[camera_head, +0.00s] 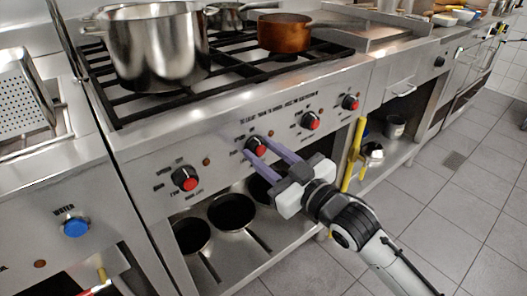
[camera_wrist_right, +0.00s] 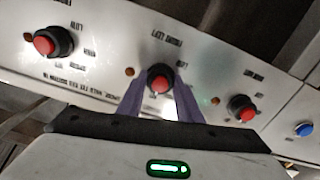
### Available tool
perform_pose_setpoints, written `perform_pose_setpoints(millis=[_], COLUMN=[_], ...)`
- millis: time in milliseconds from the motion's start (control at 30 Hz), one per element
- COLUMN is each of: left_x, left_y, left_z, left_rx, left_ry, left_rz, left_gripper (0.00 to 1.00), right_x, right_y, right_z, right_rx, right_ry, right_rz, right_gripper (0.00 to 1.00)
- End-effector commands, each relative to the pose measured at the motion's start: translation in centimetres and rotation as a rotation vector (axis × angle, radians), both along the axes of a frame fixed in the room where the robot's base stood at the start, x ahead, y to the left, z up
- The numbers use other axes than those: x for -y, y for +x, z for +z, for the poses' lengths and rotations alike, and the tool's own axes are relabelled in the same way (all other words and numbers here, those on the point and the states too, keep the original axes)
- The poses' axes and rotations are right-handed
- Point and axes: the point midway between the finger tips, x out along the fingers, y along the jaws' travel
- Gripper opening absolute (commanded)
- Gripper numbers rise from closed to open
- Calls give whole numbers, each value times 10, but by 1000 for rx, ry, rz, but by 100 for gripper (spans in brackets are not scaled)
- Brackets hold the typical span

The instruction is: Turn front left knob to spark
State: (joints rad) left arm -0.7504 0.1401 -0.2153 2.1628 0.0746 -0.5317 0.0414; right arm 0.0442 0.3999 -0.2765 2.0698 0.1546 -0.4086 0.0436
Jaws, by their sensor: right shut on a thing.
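The stove's front panel (camera_head: 215,150) carries a row of several red-and-black knobs with small labels. My right gripper (camera_head: 256,147) reaches in from the lower right, its two purple fingers shut on the second knob from the left (camera_head: 259,148). In the right wrist view, this knob (camera_wrist_right: 160,78) sits between the fingers, its red face showing. The leftmost knob (camera_head: 184,178) is free and also appears to the right in the wrist view (camera_wrist_right: 242,108). The label by the gripped knob is too small to read surely. My left gripper is not in view.
A large steel pot (camera_head: 155,50) and a copper pan (camera_head: 284,33) stand on the black grates. Pans (camera_head: 232,211) lie on the shelf under the panel. A yellow pipe (camera_head: 354,155) runs right of the gripper. Tiled floor (camera_head: 440,200) is open at right.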

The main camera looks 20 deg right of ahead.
Motion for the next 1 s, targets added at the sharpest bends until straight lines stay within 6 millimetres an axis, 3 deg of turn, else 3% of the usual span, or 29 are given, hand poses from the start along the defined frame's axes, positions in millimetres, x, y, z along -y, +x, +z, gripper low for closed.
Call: perform_pose_setpoints(millis=[1000], left_x=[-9], left_y=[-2], left_z=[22], left_rx=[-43], left_ry=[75], left_rz=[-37], left_gripper=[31], right_x=[-1], right_y=[0], right_z=[1], right_rx=[214], right_ry=[-591], right_rz=[2], right_gripper=[10])
